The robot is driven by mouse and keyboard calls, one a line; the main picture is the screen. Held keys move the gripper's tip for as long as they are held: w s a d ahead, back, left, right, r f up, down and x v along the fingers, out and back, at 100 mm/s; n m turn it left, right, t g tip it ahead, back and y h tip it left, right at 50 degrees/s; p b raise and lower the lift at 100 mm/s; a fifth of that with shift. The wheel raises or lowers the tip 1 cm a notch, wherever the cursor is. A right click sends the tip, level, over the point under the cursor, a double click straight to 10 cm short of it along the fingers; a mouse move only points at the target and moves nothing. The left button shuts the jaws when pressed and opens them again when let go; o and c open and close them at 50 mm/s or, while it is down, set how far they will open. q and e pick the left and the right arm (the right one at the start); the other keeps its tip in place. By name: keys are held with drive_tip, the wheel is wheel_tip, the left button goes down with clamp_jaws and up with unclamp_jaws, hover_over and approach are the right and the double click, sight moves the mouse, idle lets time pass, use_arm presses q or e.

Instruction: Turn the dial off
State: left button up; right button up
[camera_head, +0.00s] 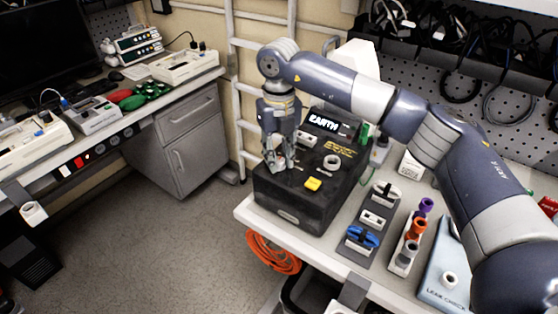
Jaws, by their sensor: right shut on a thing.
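A black box tester (300,209) with "EARTH" lettering stands at the left end of the right-hand bench. My right gripper (279,170) points down over the left part of the tester's top and is shut on what seems to be the dial. The fingers hide the dial, so its setting cannot be read. A round grey socket or knob (332,163) and a yellow rocker-like piece (313,184) are on the top panel to the right of the fingers. My left gripper is not in view.
On the bench right of the tester are a grey strip with connectors (375,218), a rack with coloured pieces (416,229) and a "Leak check" plate (446,287). A white ladder frame (234,85) stands behind. An orange cable coil (273,252) hangs below the front edge.

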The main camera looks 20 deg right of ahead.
sight(279, 159)
drive_tip(key=n+b, duration=0.2)
drive_tip(key=n, duration=0.3)
drive_tip(key=shift+n, duration=0.3)
drive_tip(key=n+b, duration=0.1)
drive_tip(key=n, duration=0.4)
drive_tip(key=shift+r+n, duration=0.1)
drive_tip(key=shift+n, duration=0.2)
drive_tip(key=o, duration=1.1)
wheel_tip(279, 159, up, 12)
drive_tip(key=shift+f, duration=0.1)
